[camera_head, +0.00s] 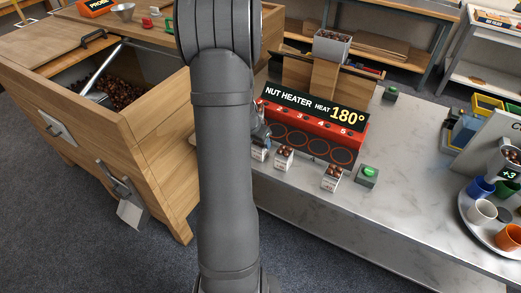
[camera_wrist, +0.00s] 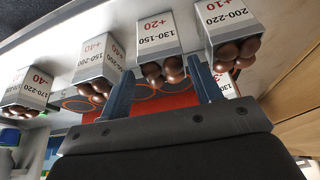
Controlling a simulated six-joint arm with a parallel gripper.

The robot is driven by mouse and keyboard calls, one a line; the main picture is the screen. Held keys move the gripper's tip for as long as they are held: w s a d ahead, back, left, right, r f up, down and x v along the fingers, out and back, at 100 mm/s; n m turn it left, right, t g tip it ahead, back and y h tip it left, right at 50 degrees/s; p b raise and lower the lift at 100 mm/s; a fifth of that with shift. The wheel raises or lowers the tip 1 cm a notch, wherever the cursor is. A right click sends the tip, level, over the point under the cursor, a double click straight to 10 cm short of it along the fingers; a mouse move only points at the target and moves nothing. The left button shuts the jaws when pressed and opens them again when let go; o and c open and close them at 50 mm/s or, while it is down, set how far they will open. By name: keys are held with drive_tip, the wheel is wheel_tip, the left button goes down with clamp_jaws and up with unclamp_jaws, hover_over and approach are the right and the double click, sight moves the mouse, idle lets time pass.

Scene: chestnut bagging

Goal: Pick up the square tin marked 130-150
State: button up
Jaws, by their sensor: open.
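The square tin marked 130-150 (camera_wrist: 156,38) is white with a red +20 and has brown chestnuts in its open end. It is in the middle of the wrist view. My gripper (camera_wrist: 160,70) is open, its two blue-grey fingers lined up to either side of this tin. No contact with the tin shows, and I cannot tell how far the fingertips reach along it. In the head view my gripper (camera_head: 259,134) is mostly hidden behind my arm, just behind a small tin (camera_head: 259,153). The tin labels are too small to read there.
Tins marked 150-200 (camera_wrist: 100,58) and 200-220 (camera_wrist: 228,22) stand close on either side, with another tin (camera_wrist: 30,88) farther left. The red nut heater (camera_head: 312,130) is behind the row. A green button box (camera_head: 367,175) stands at the right.

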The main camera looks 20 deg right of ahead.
drive_tip(key=shift+a+x, duration=0.1)
drive_tip(key=shift+x, duration=1.5)
drive_tip(key=shift+a+x, duration=0.15)
drive_tip(key=shift+x, duration=1.45)
drive_tip(key=c, duration=0.8)
